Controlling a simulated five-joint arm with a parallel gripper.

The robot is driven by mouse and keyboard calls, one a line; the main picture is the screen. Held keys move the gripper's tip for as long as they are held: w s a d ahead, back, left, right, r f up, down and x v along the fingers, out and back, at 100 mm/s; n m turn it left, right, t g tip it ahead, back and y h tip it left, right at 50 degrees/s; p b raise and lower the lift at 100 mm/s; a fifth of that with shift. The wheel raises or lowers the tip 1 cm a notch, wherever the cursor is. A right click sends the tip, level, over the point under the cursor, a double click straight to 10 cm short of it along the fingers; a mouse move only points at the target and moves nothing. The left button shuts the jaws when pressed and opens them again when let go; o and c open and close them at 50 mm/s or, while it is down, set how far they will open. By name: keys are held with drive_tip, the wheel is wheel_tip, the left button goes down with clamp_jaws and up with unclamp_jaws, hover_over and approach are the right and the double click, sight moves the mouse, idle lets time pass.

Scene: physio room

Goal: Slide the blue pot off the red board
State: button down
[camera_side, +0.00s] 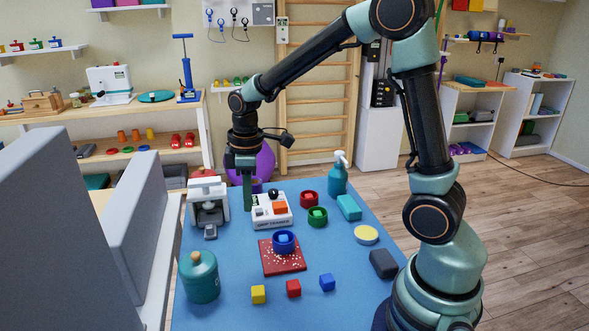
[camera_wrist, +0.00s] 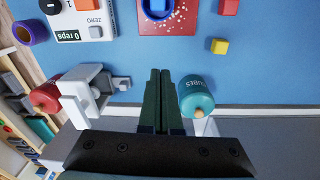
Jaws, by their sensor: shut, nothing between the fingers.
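The blue pot (camera_side: 284,248) is a small round open pot with a blue piece showing inside it. It stands upright on the red board (camera_side: 270,268), a speckled flat square on the blue table. In the wrist view the pot (camera_wrist: 146,12) and the board (camera_wrist: 184,22) are cut off by the top edge. My gripper (camera_side: 248,208) points down at the left of the white counter box, behind and left of the board, apart from the pot. Its green fingers (camera_wrist: 160,74) are together and empty.
The white counter box (camera_side: 272,222) stands behind the board. Red (camera_side: 309,204) and green (camera_side: 317,221) pots are behind right. Yellow (camera_side: 258,295), red (camera_side: 293,289) and blue (camera_side: 327,282) cubes lie in front. A teal jar (camera_side: 199,280) stands left. Blue tabletop is free right of the board.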

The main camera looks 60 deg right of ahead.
sight(267, 250)
drive_tip(key=shift+n+g, duration=0.4)
drive_tip(key=shift+n, duration=0.2)
drive_tip(key=f, duration=0.8)
drive_tip(key=w+f, duration=0.1)
drive_tip(key=f, duration=0.4)
drive_tip(key=shift+d, duration=0.2)
drive_tip(key=shift+s+d, duration=1.4)
drive_tip(key=s+d, duration=0.8)
drive_tip(key=shift+s+d, duration=0.2)
drive_tip(key=shift+s, duration=0.05)
